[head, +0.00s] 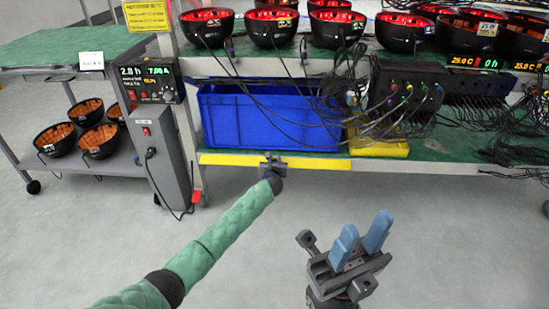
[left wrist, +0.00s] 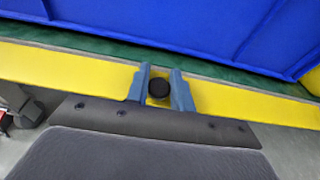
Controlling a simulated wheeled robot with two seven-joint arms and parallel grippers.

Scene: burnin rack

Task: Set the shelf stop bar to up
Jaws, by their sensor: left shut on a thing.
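The yellow shelf stop bar (head: 318,163) runs along the front edge of the rack's lower shelf, below the blue bin. It also shows in the left wrist view (left wrist: 60,68), in front of a green mat strip. A round black knob (left wrist: 158,88) sits at the bar. My left gripper (head: 271,161) is at the bar, and its blue fingers (left wrist: 160,90) are shut on the knob from both sides. The head view hides the knob behind the gripper. My right gripper (head: 362,231) is over the floor, away from the rack, its blue fingers apart and empty.
The blue bin (head: 265,120) stands on the shelf just behind the bar. A yellow tray (head: 385,147) and hanging cables are to its right. A grey control post (head: 160,160) stands at the left. The floor in front is clear.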

